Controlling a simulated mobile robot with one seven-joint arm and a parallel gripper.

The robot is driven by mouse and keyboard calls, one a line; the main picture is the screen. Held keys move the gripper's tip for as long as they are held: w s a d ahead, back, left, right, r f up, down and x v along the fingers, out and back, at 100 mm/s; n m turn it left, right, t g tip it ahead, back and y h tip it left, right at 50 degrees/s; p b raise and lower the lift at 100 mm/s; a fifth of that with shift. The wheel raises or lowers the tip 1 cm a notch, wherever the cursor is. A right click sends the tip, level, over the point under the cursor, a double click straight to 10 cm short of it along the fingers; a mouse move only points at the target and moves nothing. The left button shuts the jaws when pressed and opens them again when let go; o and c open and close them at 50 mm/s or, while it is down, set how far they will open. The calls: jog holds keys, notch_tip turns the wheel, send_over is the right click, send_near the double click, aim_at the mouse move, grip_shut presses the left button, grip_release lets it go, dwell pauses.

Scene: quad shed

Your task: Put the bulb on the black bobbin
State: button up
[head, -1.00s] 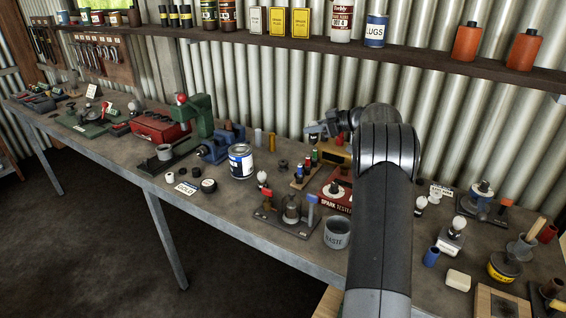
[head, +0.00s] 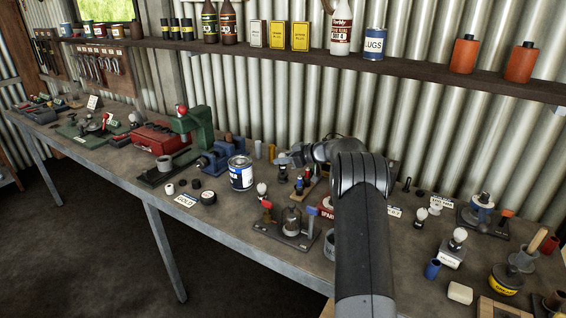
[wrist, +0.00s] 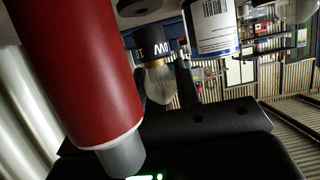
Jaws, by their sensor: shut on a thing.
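My gripper (head: 287,160) is low over a small rack of coloured bobbins (head: 300,186), behind and right of the paint can. In the wrist view, a clear bulb (wrist: 160,86) with a brass neck is in my jaws. A black lettered piece (wrist: 152,46), apparently the black bobbin, lines up with its brass end. I cannot tell whether the bulb is seated or only close to it. A large red cylinder (wrist: 78,75) with a grey end fills the near left of that view. My gripper hides the held bulb in the head view.
The paint can (head: 240,173) stands left of the gripper. Another bulb (head: 262,188) stands near the small rig with red and blue tabs (head: 290,220). More bulbs (head: 459,236) stand at right. A shelf (head: 300,53) runs above the bench.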

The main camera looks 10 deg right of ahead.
jog(key=shift+f, duration=0.65)
jog(key=shift+f, duration=0.1)
jog(key=o, duration=1)
